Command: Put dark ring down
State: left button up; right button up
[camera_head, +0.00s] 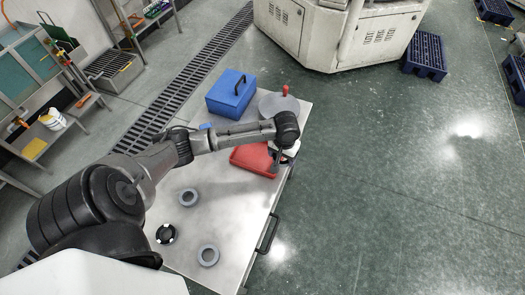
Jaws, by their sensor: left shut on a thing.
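My left arm reaches across the metal table (228,222) from the left. My left gripper (279,160) points down at the right end of the red tray (252,158). It is shut on a small dark thing, seemingly the dark ring (285,158), which the fingers partly hide. I cannot tell whether the ring touches the tray or table. My right gripper is not in view.
Two grey rings (189,197) (208,255) and a black round piece with pale marks (166,234) lie on the near table. A blue box (231,93) and a grey round plate with a red knob (279,104) stand at the far end. The table middle is clear.

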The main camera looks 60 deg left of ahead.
pick_arm(q)
jog(key=s+a+f, duration=0.2)
jog(key=a+f, duration=0.1)
jog(key=b, duration=0.1)
send_over(261, 158)
jog(key=d, duration=0.1)
jog(key=f, duration=0.2)
jog(key=shift+w+f, duration=0.2)
jog(key=shift+f, duration=0.2)
jog(key=shift+s+a+f, duration=0.1)
jog(key=shift+a+f, duration=0.2)
jog(key=shift+a, duration=0.25)
notch_tip(261, 158, down, 3)
jog(key=shift+f+b, duration=0.2)
jog(key=shift+b, duration=0.35)
jog(key=shift+f, duration=0.25)
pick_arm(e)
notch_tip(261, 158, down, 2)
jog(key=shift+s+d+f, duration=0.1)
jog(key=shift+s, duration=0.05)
pick_arm(q)
jog(key=o, duration=1)
jog(key=shift+f, duration=0.15)
